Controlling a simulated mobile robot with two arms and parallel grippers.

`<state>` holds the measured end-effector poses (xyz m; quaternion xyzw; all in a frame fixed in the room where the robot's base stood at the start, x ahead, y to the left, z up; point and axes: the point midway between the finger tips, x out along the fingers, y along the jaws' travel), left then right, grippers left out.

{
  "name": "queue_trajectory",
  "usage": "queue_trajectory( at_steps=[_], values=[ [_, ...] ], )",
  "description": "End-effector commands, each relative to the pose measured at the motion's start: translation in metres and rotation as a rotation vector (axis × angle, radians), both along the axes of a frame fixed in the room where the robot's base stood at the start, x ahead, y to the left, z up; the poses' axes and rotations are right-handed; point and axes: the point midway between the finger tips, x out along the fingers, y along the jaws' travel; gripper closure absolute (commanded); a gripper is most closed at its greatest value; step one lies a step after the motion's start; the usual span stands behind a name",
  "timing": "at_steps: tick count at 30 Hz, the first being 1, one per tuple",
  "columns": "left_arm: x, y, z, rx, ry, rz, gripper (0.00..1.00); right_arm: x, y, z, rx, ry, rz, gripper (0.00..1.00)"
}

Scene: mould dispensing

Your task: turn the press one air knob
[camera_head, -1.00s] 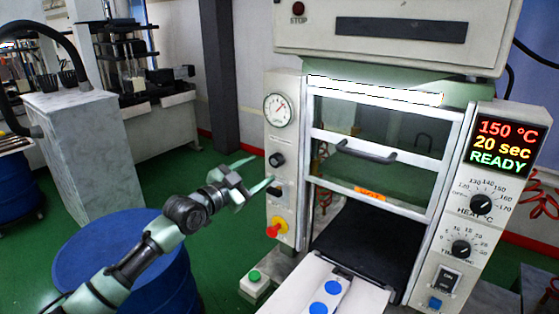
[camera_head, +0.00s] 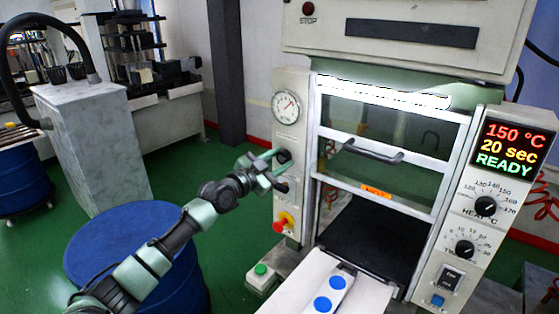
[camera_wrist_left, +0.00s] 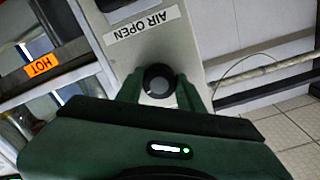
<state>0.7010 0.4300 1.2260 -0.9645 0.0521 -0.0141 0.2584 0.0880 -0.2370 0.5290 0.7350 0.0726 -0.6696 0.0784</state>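The air knob (camera_head: 284,156) is a round black knob on the white left panel of the press, below the pressure gauge. In the left wrist view the knob (camera_wrist_left: 158,80) shows between the two green fingers, beside the "AIR OPEN" label (camera_wrist_left: 142,24). My left gripper (camera_head: 275,169) is at the panel with its fingers spread, one on each side of the knob. In the left wrist view the gripper (camera_wrist_left: 158,92) looks open; I cannot tell whether a finger touches the knob. My right gripper is not in view.
A red and yellow emergency knob (camera_head: 285,221) sits lower on the same panel, and the gauge (camera_head: 286,107) above. A green button box (camera_head: 261,278) stands below. A blue drum (camera_head: 130,245) is beneath my left arm. The press display (camera_head: 514,145) reads READY.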

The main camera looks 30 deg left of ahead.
Motion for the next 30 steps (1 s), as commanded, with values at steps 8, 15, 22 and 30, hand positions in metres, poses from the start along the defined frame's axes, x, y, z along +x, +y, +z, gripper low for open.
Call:
queue_trajectory(
  at_steps=[8,15,22,30],
  values=[
    [0.0,0.0,0.0,-0.02,0.001,-0.001,1.0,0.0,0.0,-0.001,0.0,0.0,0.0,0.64],
    [0.0,-0.001,-0.002,-0.133,0.011,-0.001,1.0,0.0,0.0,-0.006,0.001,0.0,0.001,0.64],
    [0.0,-0.001,-0.002,-0.319,0.026,-0.001,1.0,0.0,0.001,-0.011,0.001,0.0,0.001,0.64],
    [0.0,-0.002,-0.001,-0.541,0.043,-0.001,1.0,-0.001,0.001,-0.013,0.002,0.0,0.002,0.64]
  ],
)
